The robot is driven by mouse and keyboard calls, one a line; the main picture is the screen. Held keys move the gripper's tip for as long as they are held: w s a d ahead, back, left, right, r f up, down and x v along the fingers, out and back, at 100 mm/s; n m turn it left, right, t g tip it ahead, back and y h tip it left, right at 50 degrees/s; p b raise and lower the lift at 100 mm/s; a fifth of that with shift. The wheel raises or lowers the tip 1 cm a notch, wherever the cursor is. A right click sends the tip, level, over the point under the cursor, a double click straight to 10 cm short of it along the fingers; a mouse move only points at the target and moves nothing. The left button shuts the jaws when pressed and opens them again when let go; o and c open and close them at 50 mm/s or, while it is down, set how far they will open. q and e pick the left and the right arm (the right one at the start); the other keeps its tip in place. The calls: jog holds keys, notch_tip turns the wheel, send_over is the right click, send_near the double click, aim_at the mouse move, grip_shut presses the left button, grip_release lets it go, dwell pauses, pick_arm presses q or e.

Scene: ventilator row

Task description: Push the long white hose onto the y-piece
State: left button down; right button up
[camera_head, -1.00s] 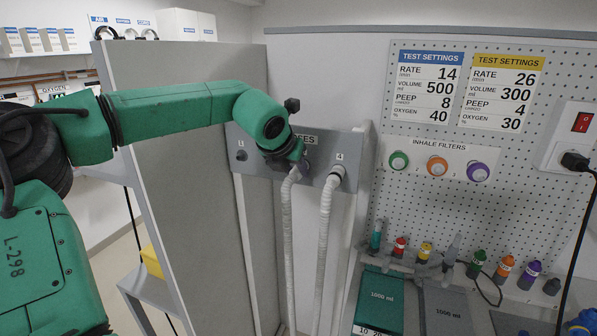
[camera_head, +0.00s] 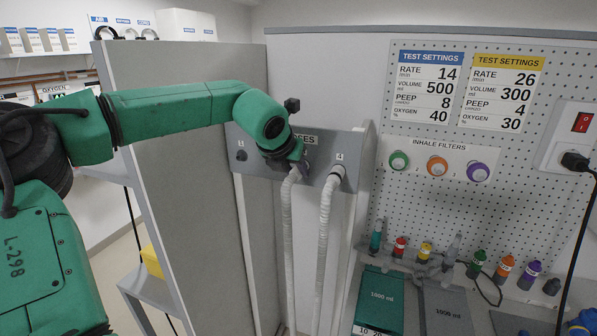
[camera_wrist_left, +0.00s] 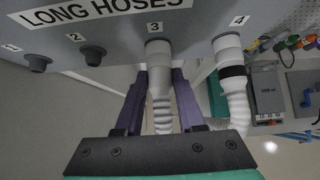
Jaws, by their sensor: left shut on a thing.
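My left gripper (camera_head: 303,165) is at the long-hose rack (camera_head: 258,150). In the left wrist view its purple fingers (camera_wrist_left: 159,84) are shut on the white end of the long white hose (camera_wrist_left: 162,112) at position 3. That hose end still meets the rack's underside, and the hose (camera_head: 288,230) hangs straight down. A second white hose (camera_head: 325,215) hangs at position 4; in the wrist view it has a black band (camera_wrist_left: 232,71). A grey branched fitting (camera_head: 430,262) on the bench may be the y-piece; I cannot tell. My right gripper is not in view.
Rack positions 1 (camera_wrist_left: 37,62) and 2 (camera_wrist_left: 93,55) hold no hose. A grey partition (camera_head: 190,190) stands left of the rack.

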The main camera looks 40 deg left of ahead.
aim_at(294, 181)
pick_arm(q)
jog(key=shift+s+f+b, duration=0.1)
jog(key=shift+f+b, duration=0.15)
jog(key=shift+b, duration=0.2)
jog(key=shift+d, duration=0.1)
jog(key=shift+s+d+r+b, duration=0.1)
jog(key=shift+s+d+b, duration=0.15)
jog(key=shift+s+b, duration=0.45)
jog(key=shift+s+d+b, duration=0.2)
jog(key=shift+s+b, duration=0.4)
jog(key=shift+s, duration=0.15)
jog(key=shift+s+d+r+b, duration=0.1)
jog(key=shift+s+d+b, duration=0.1)
jog(key=shift+s+b, duration=0.35)
jog(key=shift+s+d+r+b, duration=0.1)
jog(key=shift+s+d+b, duration=0.15)
jog(key=shift+s, duration=0.35)
jog(key=shift+f, duration=0.1)
